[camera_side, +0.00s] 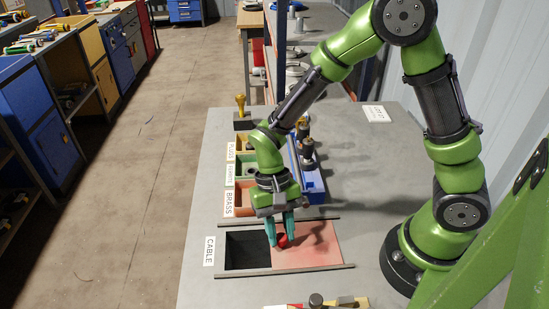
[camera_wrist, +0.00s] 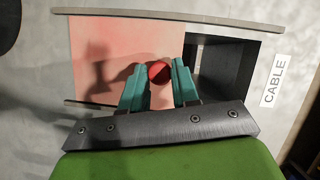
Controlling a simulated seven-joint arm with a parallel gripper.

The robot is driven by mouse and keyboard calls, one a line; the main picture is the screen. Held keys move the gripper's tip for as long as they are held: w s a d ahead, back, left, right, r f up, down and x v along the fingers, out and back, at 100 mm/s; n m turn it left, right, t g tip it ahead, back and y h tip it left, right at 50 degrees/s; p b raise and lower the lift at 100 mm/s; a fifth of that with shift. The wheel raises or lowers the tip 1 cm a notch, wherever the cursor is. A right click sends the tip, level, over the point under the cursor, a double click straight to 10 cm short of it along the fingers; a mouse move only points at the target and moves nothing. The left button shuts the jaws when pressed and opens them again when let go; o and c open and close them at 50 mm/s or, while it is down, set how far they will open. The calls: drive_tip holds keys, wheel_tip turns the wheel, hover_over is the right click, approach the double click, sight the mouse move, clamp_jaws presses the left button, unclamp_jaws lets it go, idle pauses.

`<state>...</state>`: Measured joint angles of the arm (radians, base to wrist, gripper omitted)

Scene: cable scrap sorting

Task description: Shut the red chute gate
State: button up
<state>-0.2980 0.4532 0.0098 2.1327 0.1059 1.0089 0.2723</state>
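The gate (camera_side: 312,247) is a flat pale red plate over the right part of the CABLE chute in the side view. The dark chute opening (camera_side: 247,251) shows uncovered to its left. In the wrist view the gate (camera_wrist: 112,45) is on the left and the opening (camera_wrist: 222,62) on the right. A round red knob (camera_side: 283,241) stands on the gate near the opening. My gripper (camera_side: 281,233) points down with its teal fingers on either side of the knob (camera_wrist: 158,71).
Bins labelled BRASS (camera_side: 243,199) and others line the table behind the chute, beside a blue tray (camera_side: 308,180). A raised rail (camera_side: 285,270) runs along the chute's front edge. Small tools (camera_side: 316,302) lie at the front. Bare table is to the right.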

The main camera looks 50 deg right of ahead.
clamp_jaws()
drive_tip(key=w+a, duration=0.8)
drive_tip(key=shift+w+a, duration=0.1)
drive_tip(key=shift+w, duration=0.1)
drive_tip(key=o, duration=0.5)
unclamp_jaws()
drive_tip(key=shift+s, duration=0.1)
drive_tip(key=shift+r, duration=0.1)
